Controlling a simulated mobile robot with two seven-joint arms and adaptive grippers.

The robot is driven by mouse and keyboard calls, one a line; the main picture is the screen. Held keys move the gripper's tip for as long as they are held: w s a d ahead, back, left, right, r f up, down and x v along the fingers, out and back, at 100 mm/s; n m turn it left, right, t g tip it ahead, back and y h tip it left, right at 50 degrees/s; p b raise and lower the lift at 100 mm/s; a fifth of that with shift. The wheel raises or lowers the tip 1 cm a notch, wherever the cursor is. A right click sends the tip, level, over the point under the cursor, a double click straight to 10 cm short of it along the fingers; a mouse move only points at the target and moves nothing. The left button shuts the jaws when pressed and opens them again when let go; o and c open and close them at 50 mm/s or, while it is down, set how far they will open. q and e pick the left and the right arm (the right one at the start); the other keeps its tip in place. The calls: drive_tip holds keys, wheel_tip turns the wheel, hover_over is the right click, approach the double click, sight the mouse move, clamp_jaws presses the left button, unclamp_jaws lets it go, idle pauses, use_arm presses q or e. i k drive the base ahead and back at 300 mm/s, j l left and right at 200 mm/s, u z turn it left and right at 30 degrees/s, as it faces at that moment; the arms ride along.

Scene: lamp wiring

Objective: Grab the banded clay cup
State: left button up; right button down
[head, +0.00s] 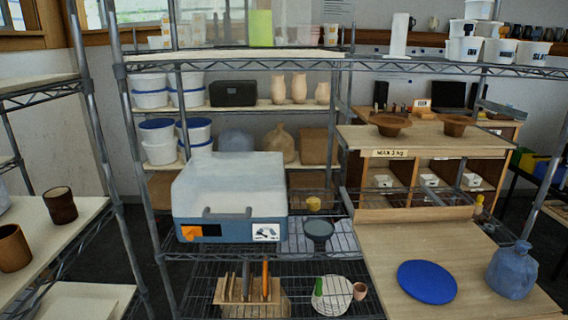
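Two clay cups stand on the pale shelf at the left edge of the head view. One is a dark brown cup (60,205) with a lighter rim. The other is a lighter orange-brown cup (14,248), nearer and partly cut off by the picture's left side. A small pinkish clay cup (360,291) sits on the low wire shelf in the middle. Bands are too small to make out clearly on any of them. Neither of my grippers is in view.
The pale left shelf (85,212) has wire rack posts beside it. A blue and white kiln-like box (228,200) fills the middle rack. A wooden table (385,262) at right holds a blue disc (426,282) and a blue bagged lump (511,270).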

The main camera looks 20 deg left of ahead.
sight(59, 201)
drive_tip(key=j+u, duration=0.1)
drive_tip(key=u, duration=2.05)
